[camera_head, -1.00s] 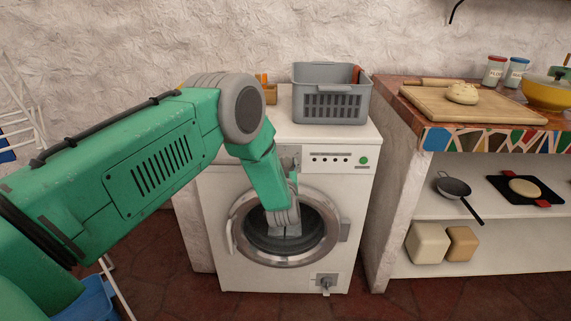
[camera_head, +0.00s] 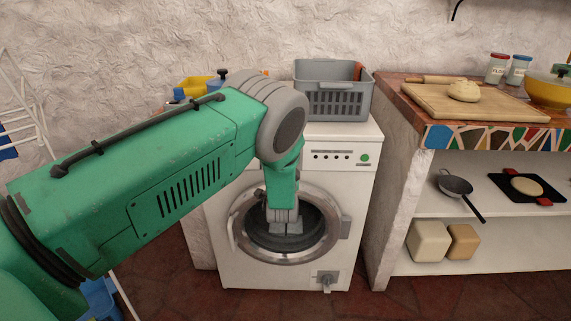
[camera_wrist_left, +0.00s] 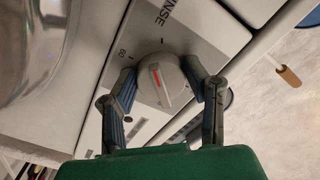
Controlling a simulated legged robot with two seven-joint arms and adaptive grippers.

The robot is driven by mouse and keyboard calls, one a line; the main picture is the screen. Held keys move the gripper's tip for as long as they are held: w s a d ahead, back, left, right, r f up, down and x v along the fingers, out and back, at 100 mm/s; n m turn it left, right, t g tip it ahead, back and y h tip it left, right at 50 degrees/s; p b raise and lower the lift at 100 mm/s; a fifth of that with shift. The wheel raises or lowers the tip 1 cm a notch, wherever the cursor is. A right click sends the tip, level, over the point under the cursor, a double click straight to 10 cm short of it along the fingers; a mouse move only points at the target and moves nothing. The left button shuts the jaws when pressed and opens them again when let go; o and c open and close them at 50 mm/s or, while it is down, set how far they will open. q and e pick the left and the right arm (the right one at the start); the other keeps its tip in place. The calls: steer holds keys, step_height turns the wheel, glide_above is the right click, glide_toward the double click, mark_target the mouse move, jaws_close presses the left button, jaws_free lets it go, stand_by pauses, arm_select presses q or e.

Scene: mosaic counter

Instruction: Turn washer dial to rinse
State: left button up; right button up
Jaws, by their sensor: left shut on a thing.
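The white washer (camera_head: 347,185) stands against the wall, with a round door (camera_head: 333,236) and a control panel (camera_head: 342,156). In the left wrist view, the round pale dial (camera_wrist_left: 161,80) carries a red mark, tilted a little from upright in the picture. Printed letters "NSE" (camera_wrist_left: 172,14), the end of a partly hidden label, are above it, and "60" is at its upper left. My left gripper (camera_wrist_left: 161,77) has one finger on each side of the dial and is shut on it. In the head view my arm hides the dial and fingers. My right gripper is not in view.
A grey basket (camera_head: 333,92) stands on the washer. A counter with a board (camera_head: 472,100) and shelves is on the right. A white rack (camera_head: 20,115) is at left.

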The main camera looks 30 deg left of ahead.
arm_select(q)
steer(key=shift+s+d+f+m, duration=0.1)
steer(key=shift+f+m, duration=0.1)
steer(key=shift+m, duration=0.45)
steer(key=shift+s+d+f+m, duration=0.1)
steer(key=shift+f+m, duration=0.05)
steer(key=shift+m, duration=0.5)
steer(key=shift+a, duration=0.1)
steer(key=o, duration=1.1)
steer(key=shift+w+r, duration=0.1)
steer(key=shift+w, duration=0.05)
steer(key=shift+r, duration=0.1)
steer(key=v, duration=1.2)
